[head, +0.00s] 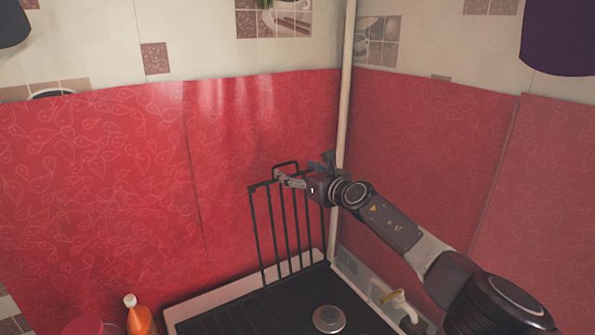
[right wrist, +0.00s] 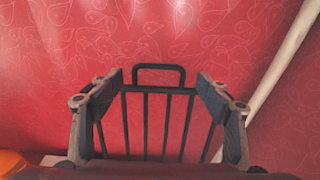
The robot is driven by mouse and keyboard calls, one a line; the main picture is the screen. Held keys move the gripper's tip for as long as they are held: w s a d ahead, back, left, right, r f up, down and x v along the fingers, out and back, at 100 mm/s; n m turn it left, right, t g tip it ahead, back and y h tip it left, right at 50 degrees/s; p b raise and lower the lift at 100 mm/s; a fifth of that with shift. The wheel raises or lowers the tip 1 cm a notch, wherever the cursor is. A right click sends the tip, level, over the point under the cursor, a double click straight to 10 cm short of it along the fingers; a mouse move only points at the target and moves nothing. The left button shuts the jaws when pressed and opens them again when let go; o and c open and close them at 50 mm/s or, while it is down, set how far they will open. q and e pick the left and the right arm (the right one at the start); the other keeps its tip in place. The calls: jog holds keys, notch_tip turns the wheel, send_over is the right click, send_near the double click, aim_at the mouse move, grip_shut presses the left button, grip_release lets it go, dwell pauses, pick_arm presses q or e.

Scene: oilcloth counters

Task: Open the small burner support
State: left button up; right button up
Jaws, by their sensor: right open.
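The small burner support (head: 286,230) is a black wire rack with several upright bars and a loop handle on top. It stands nearly upright at the back of the black stove (head: 245,315), in front of the red oilcloth wall. My right gripper (head: 282,177) is at its top edge, near the loop handle. In the right wrist view the support (right wrist: 159,90) shows between the two spread fingers of my right gripper (right wrist: 160,98). The fingers are open, and whether they touch the support I cannot tell. My left gripper is not in view.
A pale pipe (head: 345,90) runs down the corner right of the support. An orange bottle (head: 139,318) stands left of the stove. A small yellow-and-white valve (head: 397,297) is at the stove's right. Red oilcloth walls close off the back and right.

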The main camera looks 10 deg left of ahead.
notch_tip(320, 180, up, 10)
dwell(0.7)
jog(key=shift+f, duration=0.1)
